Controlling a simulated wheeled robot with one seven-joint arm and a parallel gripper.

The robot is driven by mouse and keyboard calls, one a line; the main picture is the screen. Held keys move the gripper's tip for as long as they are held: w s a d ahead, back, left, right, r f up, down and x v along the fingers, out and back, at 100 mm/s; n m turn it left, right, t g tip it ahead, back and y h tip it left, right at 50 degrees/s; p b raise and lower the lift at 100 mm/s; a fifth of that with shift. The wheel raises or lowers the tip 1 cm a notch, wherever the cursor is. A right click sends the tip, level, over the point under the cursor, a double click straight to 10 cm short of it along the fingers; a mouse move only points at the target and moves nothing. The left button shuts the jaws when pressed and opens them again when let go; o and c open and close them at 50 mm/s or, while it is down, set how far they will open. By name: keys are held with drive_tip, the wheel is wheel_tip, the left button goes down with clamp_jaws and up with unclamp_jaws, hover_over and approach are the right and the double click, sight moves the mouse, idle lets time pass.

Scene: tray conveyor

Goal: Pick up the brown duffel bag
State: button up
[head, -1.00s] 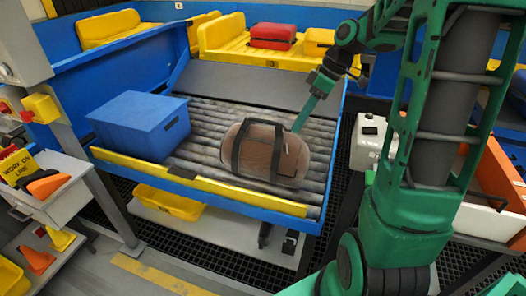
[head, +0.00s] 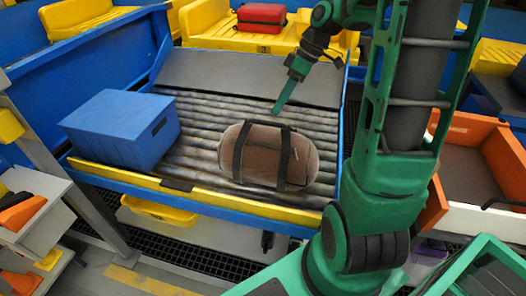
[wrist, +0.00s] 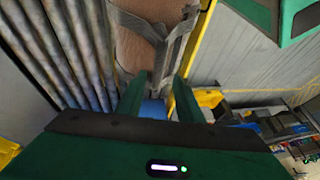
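The brown duffel bag (head: 264,150) with dark straps lies on the grey roller conveyor (head: 205,130), right of a blue box. In the wrist view the bag (wrist: 143,48) is at the top centre, with its grey-looking straps crossing its right side. My gripper (head: 277,109) is above the bag's far edge in the head view, apart from it in the picture. In the wrist view its two green fingers (wrist: 160,92) are spread with an empty gap between them. The bag's far side is hidden from the head camera.
The blue box (head: 125,130) stands on the rollers at left. A yellow strip (head: 225,190) edges the conveyor's front. A red suitcase (head: 262,17) lies in a yellow tray behind. An orange bin (head: 475,165) is at right. Bare rollers lie around the bag.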

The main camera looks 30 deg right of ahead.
sight(268, 124)
drive_tip(key=x, duration=0.8)
drive_tip(key=shift+w+a+f, duration=0.1)
drive_tip(key=shift+w+f, duration=0.15)
drive_tip(key=shift+f, duration=0.1)
drive_tip(key=shift+f, duration=0.25)
idle(0.3)
clamp_jaws()
idle(1.4)
